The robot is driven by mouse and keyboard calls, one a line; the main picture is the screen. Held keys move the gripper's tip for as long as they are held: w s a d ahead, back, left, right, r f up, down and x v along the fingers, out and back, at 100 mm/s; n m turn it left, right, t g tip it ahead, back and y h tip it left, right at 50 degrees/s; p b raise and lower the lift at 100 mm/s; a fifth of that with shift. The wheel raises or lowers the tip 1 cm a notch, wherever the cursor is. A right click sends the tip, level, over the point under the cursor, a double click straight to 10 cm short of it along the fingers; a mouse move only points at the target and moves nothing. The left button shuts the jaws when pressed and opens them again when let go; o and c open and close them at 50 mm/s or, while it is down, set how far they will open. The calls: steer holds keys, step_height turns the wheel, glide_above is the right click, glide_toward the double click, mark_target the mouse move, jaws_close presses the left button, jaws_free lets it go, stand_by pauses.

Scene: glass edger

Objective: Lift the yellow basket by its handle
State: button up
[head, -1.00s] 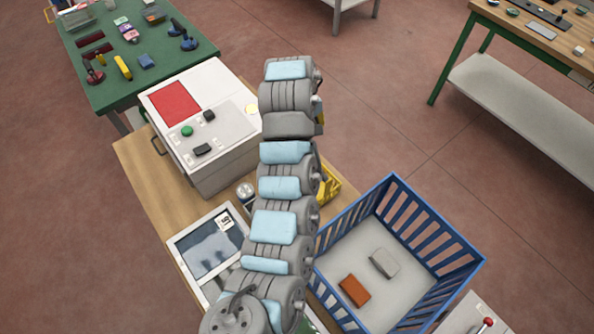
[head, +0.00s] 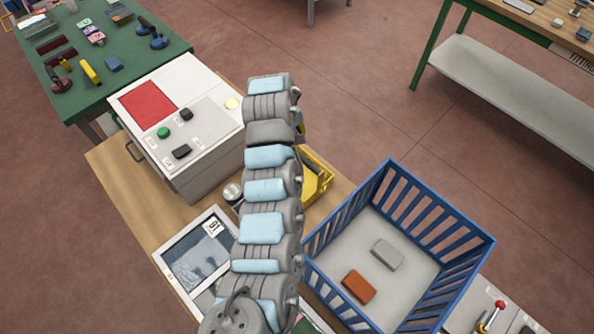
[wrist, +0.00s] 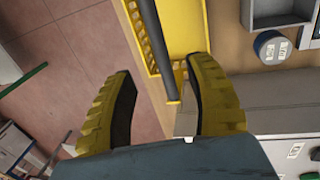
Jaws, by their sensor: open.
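The yellow basket (head: 318,180) stands on the wooden bench, partly hidden behind my arm in the head view. In the wrist view the yellow basket (wrist: 188,30) is ahead of my gripper, with slotted sides. A dark grey bar, which looks like its handle (wrist: 167,60), runs lengthwise across it. The bar's near end lies between my two yellow fingers in the picture. My gripper (wrist: 160,90) is open, with nothing held. The depth between fingers and handle is hard to judge.
A white and grey control box (head: 178,120) stands left of my arm on the wooden bench (head: 125,185). A blue slatted crate (head: 465,222) with an orange and a grey block is at right. A green table (head: 110,95) is at upper left.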

steer(key=shift+w+d+f, duration=0.1)
steer(key=shift+w+f, duration=0.05)
steer(key=shift+f, duration=0.75)
steer(key=shift+w+d+f, duration=0.1)
steer(key=shift+d+f, duration=0.05)
steer(key=shift+f, duration=0.75)
steer(key=shift+w+d+f, duration=0.1)
steer(key=shift+w+f, duration=0.05)
steer(key=shift+f, duration=0.75)
steer(key=shift+f, duration=0.1)
steer(key=shift+w+d+f, duration=0.15)
steer(key=shift+f, duration=0.65)
steer(key=shift+w+d+f, duration=0.15)
steer(key=shift+f, duration=0.65)
steer(key=shift+w+d+f, duration=0.15)
steer(key=shift+f, duration=0.65)
jaws_close()
